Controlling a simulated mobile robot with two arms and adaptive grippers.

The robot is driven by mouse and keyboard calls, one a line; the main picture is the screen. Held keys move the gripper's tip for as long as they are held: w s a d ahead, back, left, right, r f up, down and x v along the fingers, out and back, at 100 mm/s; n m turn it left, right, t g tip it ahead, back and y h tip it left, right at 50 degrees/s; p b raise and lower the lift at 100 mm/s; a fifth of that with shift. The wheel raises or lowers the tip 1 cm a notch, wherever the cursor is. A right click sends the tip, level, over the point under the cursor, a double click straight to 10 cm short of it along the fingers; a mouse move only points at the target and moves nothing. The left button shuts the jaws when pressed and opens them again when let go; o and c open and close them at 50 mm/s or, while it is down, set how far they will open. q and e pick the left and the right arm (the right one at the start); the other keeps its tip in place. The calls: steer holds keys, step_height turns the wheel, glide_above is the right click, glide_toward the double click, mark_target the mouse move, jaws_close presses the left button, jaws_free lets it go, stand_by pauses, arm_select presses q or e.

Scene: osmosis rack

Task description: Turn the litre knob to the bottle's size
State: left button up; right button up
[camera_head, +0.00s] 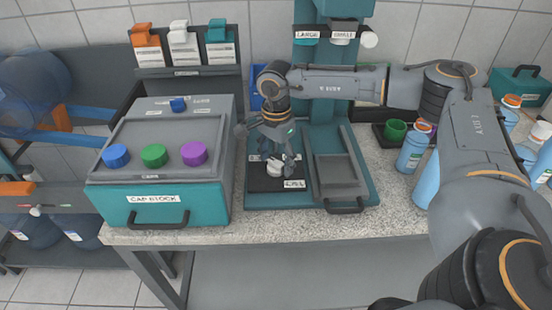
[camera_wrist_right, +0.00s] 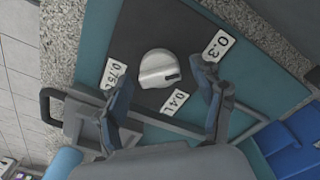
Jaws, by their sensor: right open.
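The litre knob (camera_wrist_right: 159,69) is a round silver-grey dial on a dark panel (camera_wrist_right: 135,42). White labels around it read 0.75L (camera_wrist_right: 114,76), 0.4L (camera_wrist_right: 175,101) and 0.3 (camera_wrist_right: 218,46). A dark notch on the knob's rim faces the side of the 0.4L and 0.3 labels; I cannot tell exactly which it marks. In the head view the knob (camera_head: 273,167) is partly hidden under my right gripper (camera_head: 278,155). The right gripper is open, fingers pointing down over the knob; contact is unclear. Light-blue bottles (camera_head: 411,149) stand at the right. My left gripper is out of view.
The teal cap block (camera_head: 160,213), with blue, green and purple caps on top, stands left of the knob panel. A grey tray with a handle (camera_head: 342,204) lies right of it. A green cup (camera_head: 395,130) and the teal press column (camera_head: 318,60) stand behind.

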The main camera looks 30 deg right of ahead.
steer(key=c, duration=1.2)
steer(key=shift+o, duration=0.2)
